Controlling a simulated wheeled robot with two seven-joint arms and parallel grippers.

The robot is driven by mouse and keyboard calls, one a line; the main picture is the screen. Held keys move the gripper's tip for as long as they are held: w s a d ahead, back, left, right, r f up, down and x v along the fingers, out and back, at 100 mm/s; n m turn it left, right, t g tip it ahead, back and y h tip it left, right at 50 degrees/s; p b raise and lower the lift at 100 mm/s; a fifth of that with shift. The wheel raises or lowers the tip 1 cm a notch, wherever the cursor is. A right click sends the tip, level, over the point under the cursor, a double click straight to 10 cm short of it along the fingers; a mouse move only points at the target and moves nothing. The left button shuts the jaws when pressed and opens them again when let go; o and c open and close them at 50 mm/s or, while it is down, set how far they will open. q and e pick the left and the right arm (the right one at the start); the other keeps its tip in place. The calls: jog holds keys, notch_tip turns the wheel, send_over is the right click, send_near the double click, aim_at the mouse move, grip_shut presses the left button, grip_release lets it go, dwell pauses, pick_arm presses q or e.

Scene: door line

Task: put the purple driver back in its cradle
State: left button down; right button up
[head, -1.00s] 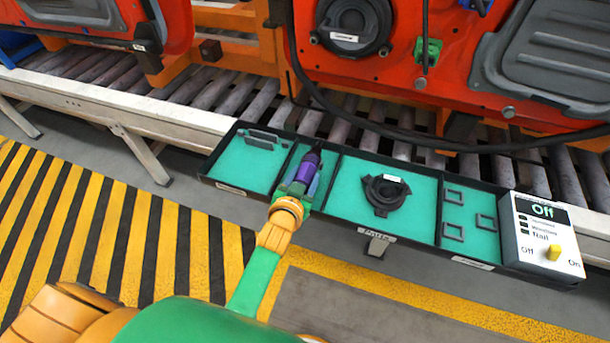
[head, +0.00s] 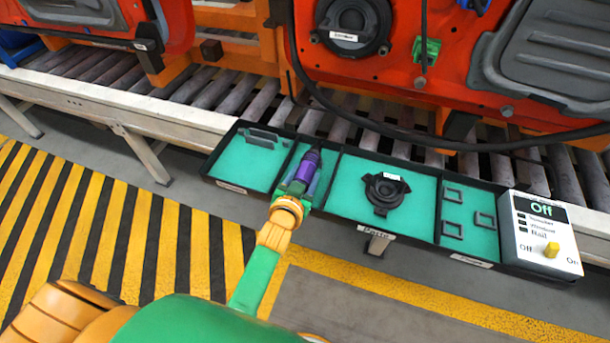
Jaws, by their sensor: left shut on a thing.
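The purple driver (head: 308,165) has a purple body and a dark tip that points away from me. It is over the narrow teal compartment of the black-edged tray (head: 412,243), second from the left. My left gripper (head: 301,181) is shut on the driver at its near end. I cannot tell whether the driver touches the compartment floor. A grey cradle-like holder (head: 263,136) stands at the back of the leftmost compartment, empty. My right gripper is not in view.
A black round part (head: 386,191) sits in the wide middle compartment. Small square frames (head: 453,195) lie in the right compartment. A white switch box (head: 543,235) reading Off stands at the tray's right end. Red door panels (head: 410,75) hang behind, above the roller conveyor (head: 180,90).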

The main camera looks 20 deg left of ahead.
pick_arm(q)
jog(key=shift+s+f, duration=0.2)
jog(key=shift+f, duration=0.2)
jog(key=shift+c, duration=1.9)
grip_release()
jog(key=shift+a, duration=0.1)
jog(key=shift+o, duration=1)
jog(key=shift+a+f, duration=0.1)
jog(key=shift+a, duration=0.1)
